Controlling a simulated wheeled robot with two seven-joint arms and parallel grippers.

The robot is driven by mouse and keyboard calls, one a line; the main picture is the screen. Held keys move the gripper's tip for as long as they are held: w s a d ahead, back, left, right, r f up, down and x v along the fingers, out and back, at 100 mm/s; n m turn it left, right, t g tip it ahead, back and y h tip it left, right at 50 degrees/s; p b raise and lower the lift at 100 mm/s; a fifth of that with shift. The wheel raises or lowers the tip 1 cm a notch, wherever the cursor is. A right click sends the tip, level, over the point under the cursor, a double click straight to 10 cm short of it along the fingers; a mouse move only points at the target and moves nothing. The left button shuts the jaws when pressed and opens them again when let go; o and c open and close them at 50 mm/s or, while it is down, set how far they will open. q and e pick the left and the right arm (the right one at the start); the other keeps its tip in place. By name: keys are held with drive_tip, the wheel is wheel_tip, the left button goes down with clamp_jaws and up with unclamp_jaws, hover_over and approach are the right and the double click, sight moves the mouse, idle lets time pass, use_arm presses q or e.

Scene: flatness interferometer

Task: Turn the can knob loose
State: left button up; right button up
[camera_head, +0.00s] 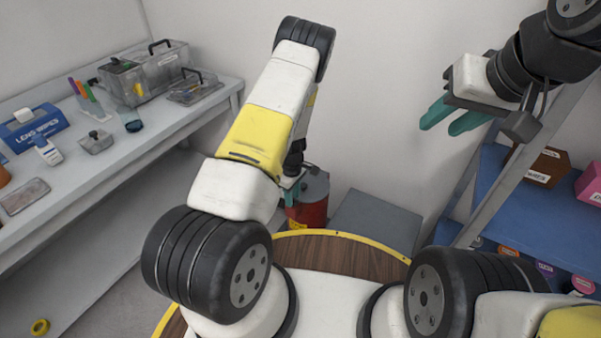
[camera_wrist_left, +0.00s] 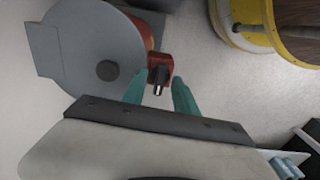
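The red can (camera_head: 307,212) with a grey lid stands on the floor beyond my base. A red block (camera_wrist_left: 164,61) sticks out from the can's side and bears a small black knob (camera_wrist_left: 158,76) with a shiny tip. My left gripper (camera_wrist_left: 158,80) has its green fingers on either side of this small knob, apparently with gaps. In the head view my left gripper (camera_head: 289,190) is partly hidden by its arm. My right gripper (camera_head: 452,120) is open and empty, up by the wall.
A grey box (camera_head: 375,220) stands right of the can. A bench (camera_head: 190,115) at left bears lens wipes (camera_head: 35,128), clear cases (camera_head: 150,72) and small tools. A blue shelf (camera_head: 535,218) with labelled boxes is at right. A yellow tape roll (camera_head: 40,327) lies at lower left.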

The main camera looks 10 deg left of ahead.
use_arm(q)
drive_tip(key=shift+r, duration=0.1)
wheel_tip(320, 180, up, 8)
drive_tip(key=shift+f, duration=0.2)
idle(0.5)
drive_tip(key=s+d+r+m+t+h, duration=0.1)
drive_tip(key=s+d+r+m+h, duration=0.15)
drive_tip(key=r, duration=1.15)
drive_tip(key=s+d+r+m+t+h, duration=0.1)
drive_tip(key=s+d+r+m+t, duration=0.15)
drive_tip(key=r, duration=1.15)
drive_tip(key=s+a+r+m+t+y, duration=0.1)
drive_tip(key=s+a+r+m+t, duration=0.1)
drive_tip(key=s+r+m, duration=0.7)
drive_tip(key=s+r, duration=0.7)
drive_tip(key=s, duration=0.3)
drive_tip(key=shift+s+a+r+t, duration=0.15)
drive_tip(key=shift+s+a+t, duration=0.05)
drive_tip(key=shift+a+t, duration=0.2)
use_arm(e)
drive_tip(key=shift+o, duration=0.4)
